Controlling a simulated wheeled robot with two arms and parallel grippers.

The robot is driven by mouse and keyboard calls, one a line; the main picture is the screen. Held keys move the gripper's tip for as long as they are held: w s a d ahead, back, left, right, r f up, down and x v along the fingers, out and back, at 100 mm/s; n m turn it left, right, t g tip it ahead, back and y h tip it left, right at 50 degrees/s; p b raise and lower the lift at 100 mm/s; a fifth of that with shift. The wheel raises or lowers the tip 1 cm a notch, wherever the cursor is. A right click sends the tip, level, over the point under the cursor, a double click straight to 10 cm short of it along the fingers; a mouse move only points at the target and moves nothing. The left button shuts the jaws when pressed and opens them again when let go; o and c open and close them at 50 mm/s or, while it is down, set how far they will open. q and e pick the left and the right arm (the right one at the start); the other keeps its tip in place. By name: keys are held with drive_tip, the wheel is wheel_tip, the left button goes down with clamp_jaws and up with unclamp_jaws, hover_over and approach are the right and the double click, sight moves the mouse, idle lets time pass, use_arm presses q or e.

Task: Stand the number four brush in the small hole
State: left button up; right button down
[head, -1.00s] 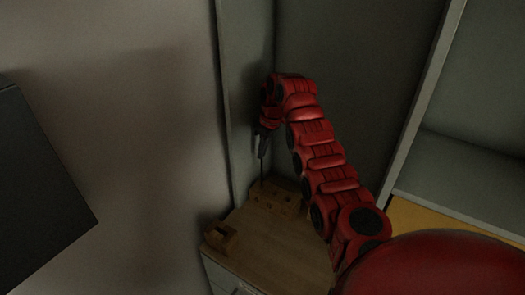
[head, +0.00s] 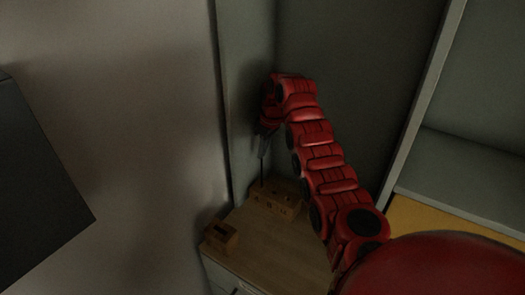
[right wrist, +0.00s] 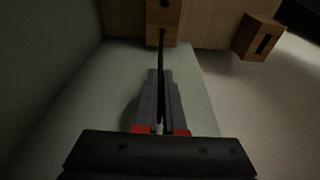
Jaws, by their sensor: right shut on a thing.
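The brush is a thin dark stick (right wrist: 161,50) in the right wrist view. It shows as a thin dark line (head: 262,172) in the head view. My right gripper (head: 264,138) is shut on it and holds it roughly upright. Its fingers also show in the right wrist view (right wrist: 162,76). No number is readable. My left gripper is out of view.
The block stands on a wooden cabinet top (head: 262,240), close to the grey corner walls. A smaller wooden block with a slot (head: 221,237) sits at the left front edge and shows in the right wrist view (right wrist: 258,38). The middle of the top is clear.

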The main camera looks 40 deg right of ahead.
drive_tip(key=shift+f+b, duration=0.6)
drive_tip(key=shift+s+b+x, duration=0.15)
drive_tip(key=shift+b+x, duration=0.35)
drive_tip(key=shift+x, duration=0.25)
drive_tip(key=shift+s+b+x, duration=0.15)
drive_tip(key=shift+b+x, duration=0.35)
drive_tip(key=shift+x, duration=0.2)
drive_tip(key=shift+d+f, duration=0.1)
drive_tip(key=shift+f, duration=0.1)
drive_tip(key=shift+f+b, duration=0.3)
drive_tip(key=shift+b, duration=0.25)
drive_tip(key=c, duration=0.9)
unclamp_jaws()
